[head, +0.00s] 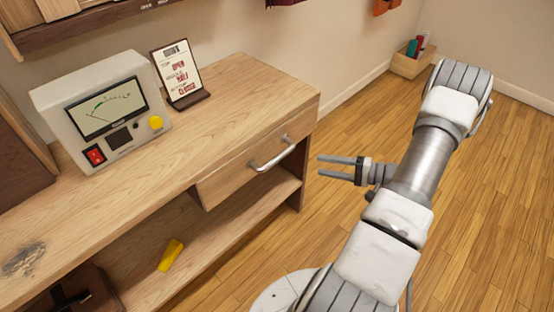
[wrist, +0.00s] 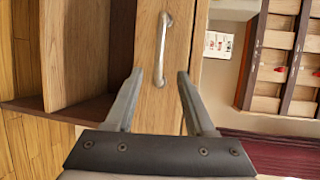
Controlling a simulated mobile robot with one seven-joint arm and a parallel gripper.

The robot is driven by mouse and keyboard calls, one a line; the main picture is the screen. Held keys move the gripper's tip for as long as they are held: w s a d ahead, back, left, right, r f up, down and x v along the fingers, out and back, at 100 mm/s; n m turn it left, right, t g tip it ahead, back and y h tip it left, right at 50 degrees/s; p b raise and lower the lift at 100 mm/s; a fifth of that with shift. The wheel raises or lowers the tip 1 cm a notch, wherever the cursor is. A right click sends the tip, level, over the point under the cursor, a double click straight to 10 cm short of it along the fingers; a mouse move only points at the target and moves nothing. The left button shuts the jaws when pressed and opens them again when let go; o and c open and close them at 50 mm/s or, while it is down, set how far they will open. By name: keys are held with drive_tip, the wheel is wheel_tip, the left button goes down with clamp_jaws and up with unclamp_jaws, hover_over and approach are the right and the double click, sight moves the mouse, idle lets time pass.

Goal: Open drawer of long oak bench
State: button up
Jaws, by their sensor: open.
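The long oak bench (head: 230,103) stands along the wall in the head view. Its drawer (head: 225,183) looks shut, at the right end under the top. The drawer has a silver bar handle (head: 273,156). My gripper (head: 319,166) is to the right of the handle, open and empty, with a gap between them. In the wrist view the handle (wrist: 161,48) lies ahead of the two fingers (wrist: 160,76), roughly between them, along the wooden drawer front (wrist: 145,40). Whether the fingertips touch anything is not clear there, but the head view shows them apart.
A meter box (head: 100,105) and a sign on a stand (head: 180,75) are on the bench top. A yellow object (head: 171,255) lies on the lower shelf. A wooden box (head: 415,62) stands by the far wall.

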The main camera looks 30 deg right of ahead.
sight(278, 156)
drive_tip(key=b+x, duration=0.2)
drive_tip(key=x, duration=1.3)
drive_tip(key=shift+w+a+f, duration=0.15)
drive_tip(key=shift+f, duration=0.05)
clamp_jaws()
idle(0.7)
